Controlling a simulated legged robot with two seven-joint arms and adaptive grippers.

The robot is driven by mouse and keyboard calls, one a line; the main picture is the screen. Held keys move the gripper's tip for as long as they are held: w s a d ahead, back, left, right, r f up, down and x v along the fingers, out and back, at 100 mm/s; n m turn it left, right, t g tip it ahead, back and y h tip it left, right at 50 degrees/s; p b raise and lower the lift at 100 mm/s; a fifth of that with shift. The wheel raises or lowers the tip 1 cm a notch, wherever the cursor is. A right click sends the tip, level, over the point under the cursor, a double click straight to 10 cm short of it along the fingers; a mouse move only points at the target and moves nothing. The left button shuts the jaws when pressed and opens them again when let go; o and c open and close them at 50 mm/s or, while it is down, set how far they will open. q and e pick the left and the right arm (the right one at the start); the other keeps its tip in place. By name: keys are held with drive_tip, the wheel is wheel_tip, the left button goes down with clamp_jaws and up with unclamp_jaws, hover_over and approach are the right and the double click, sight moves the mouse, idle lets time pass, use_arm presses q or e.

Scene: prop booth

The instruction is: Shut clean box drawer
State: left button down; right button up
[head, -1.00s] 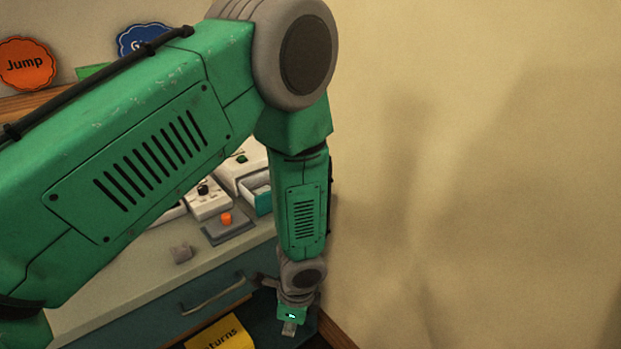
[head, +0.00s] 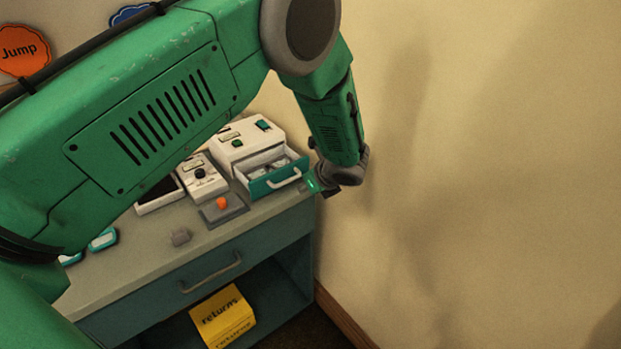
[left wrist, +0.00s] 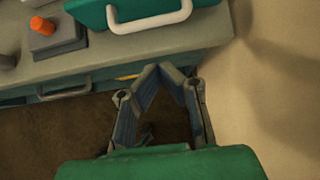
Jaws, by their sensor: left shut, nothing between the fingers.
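The clean box (head: 235,140) is a white unit with a green switch, at the back right of the counter. Its teal drawer (head: 263,187) is pulled out, with pale things inside and a white handle (head: 286,179) on its front. In the left wrist view, the drawer front (left wrist: 90,12) and its handle (left wrist: 150,24) show at the top edge. My left gripper (head: 313,184) is just right of the drawer front, by the counter's right end. In the left wrist view its fingers (left wrist: 163,68) meet at the tips, empty, below the handle in the picture.
A grey pad with an orange knob (head: 221,203), a white device with a black knob (head: 199,176) and a small grey block (head: 180,237) stand on the counter (head: 130,262). A lower drawer (head: 212,268) is shut. A yellow returns box (head: 222,315) sits below. The wall (head: 480,150) is close on the right.

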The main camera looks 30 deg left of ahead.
sight(282, 169)
use_arm(q)
drive_tip(key=a, duration=0.1)
drive_tip(key=w+a+f, duration=0.1)
drive_tip(key=a, duration=0.1)
drive_tip(key=a+p, duration=0.1)
drive_tip(key=a, duration=0.1)
drive_tip(key=shift+w+a+f, duration=0.25)
drive_tip(key=shift+f, duration=0.15)
drive_tip(key=shift+w+d+r, duration=0.1)
drive_tip(key=shift+w, duration=0.05)
drive_tip(key=a, duration=0.1)
drive_tip(key=w+a+b, duration=0.1)
drive_tip(key=a, duration=0.1)
drive_tip(key=w+a+b, duration=0.1)
drive_tip(key=a, duration=0.1)
drive_tip(key=shift+w, duration=0.15)
drive_tip(key=a, duration=0.1)
drive_tip(key=w+a, duration=0.1)
drive_tip(key=a, duration=0.1)
drive_tip(key=a+b, duration=0.1)
drive_tip(key=a, duration=0.1)
drive_tip(key=shift+w+a, duration=0.15)
drive_tip(key=shift+w, duration=0.2)
drive_tip(key=shift+a+r, duration=0.1)
drive_tip(key=shift+a, duration=0.1)
drive_tip(key=shift+w+d, duration=0.1)
drive_tip(key=shift+d, duration=0.3)
use_arm(e)
drive_tip(key=shift+d+f, duration=0.1)
drive_tip(key=shift+f, duration=0.85)
